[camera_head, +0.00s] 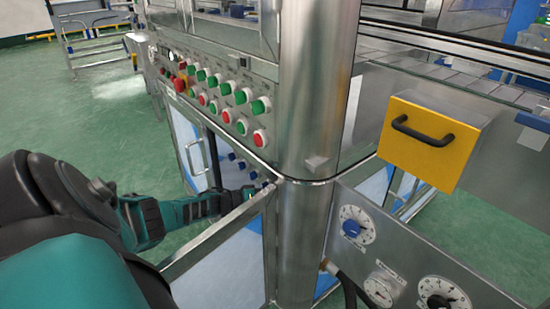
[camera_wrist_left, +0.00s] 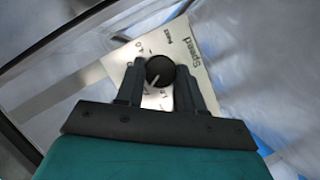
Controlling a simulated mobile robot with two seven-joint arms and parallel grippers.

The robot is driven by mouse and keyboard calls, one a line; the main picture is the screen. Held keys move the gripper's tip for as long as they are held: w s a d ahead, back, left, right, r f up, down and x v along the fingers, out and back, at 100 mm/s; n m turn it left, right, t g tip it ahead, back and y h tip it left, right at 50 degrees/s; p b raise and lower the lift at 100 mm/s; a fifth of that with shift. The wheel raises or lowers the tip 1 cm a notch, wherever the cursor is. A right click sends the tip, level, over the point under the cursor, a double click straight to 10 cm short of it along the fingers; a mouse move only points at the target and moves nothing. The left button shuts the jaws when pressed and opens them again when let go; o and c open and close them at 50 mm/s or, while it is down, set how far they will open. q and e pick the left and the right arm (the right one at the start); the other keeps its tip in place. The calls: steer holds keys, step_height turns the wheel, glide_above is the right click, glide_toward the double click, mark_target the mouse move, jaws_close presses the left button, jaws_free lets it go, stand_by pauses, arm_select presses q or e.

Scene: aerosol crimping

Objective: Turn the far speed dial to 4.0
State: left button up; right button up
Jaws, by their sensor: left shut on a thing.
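In the left wrist view, a round black speed dial (camera_wrist_left: 160,70) with a light pointer line sits on a pale plate (camera_wrist_left: 193,50) lettered "Speed". The pointer line runs toward the lower left in that view; the scale numbers are too small and partly covered to read. My left gripper (camera_wrist_left: 159,78) has its two dark fingers on either side of the dial and is shut on it. In the head view, my left gripper (camera_head: 258,189) reaches the lower side of the machine, beside the steel column. The dial there is hidden. My right gripper is not in view.
Several small blue knobs (camera_head: 240,165) lie in a row below the button panel (camera_head: 215,100) with red and green buttons. A steel column (camera_head: 308,110) stands just right of my gripper. A gauge panel (camera_head: 395,262) and a yellow box (camera_head: 430,142) are further right. Green floor is open at left.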

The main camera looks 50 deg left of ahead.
arm_select(q)
steer(key=m+y+p, duration=0.1)
steer(key=m+p, duration=0.1)
steer(key=m+y+p, duration=0.1)
steer(key=m+p, duration=0.1)
steer(key=p, duration=0.1)
steer(key=shift+d+r+m+g+y, duration=0.2)
steer(key=shift+m+g+y, duration=0.1)
steer(key=shift+m+g, duration=0.1)
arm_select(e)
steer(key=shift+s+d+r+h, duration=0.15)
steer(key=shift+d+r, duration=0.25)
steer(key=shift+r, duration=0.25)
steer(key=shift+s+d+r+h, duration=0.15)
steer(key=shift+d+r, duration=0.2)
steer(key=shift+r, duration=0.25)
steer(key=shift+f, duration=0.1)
arm_select(q)
steer(key=o, duration=1)
steer(key=shift+o, duration=0.2)
